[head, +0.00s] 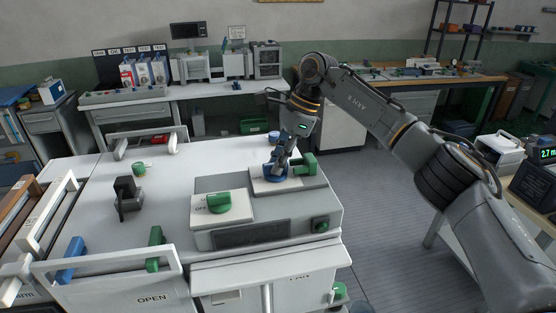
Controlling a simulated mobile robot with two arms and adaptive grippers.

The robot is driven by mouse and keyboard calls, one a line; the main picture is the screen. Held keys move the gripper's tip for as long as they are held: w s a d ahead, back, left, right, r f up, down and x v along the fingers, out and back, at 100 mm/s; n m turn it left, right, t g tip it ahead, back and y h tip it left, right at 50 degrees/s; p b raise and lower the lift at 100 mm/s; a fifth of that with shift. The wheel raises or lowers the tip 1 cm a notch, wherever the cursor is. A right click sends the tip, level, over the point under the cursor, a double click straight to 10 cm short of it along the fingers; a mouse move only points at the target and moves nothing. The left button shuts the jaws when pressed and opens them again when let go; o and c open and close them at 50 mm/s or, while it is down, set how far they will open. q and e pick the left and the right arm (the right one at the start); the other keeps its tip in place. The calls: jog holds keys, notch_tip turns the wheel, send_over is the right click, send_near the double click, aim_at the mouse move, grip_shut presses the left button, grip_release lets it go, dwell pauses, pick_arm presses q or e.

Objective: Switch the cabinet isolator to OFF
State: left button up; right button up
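A cabinet (225,257) stands in front of me with a raised box on its right part. On the box's left pale plate sits a green rotary knob (218,202), with small lettering that looks like OFF at its left. On the right plate, a round blue part (275,172) sits beside a green handle (306,164). Which of these is the isolator I cannot tell for sure. My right gripper (279,164) points down at the blue part and overlaps it. Its fingers are small and dark, so contact and opening are unclear. My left gripper is not in view.
A black upright part (127,196) and a small green-topped item (139,168) stand on the white top at left. White rails with a blue clip (71,259) and a green clip (155,248) edge the front left.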

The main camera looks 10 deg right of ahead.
jog(key=o, duration=0.4)
jog(key=shift+c, duration=0.2)
jog(key=v, duration=1.2)
jog(key=shift+f, duration=0.1)
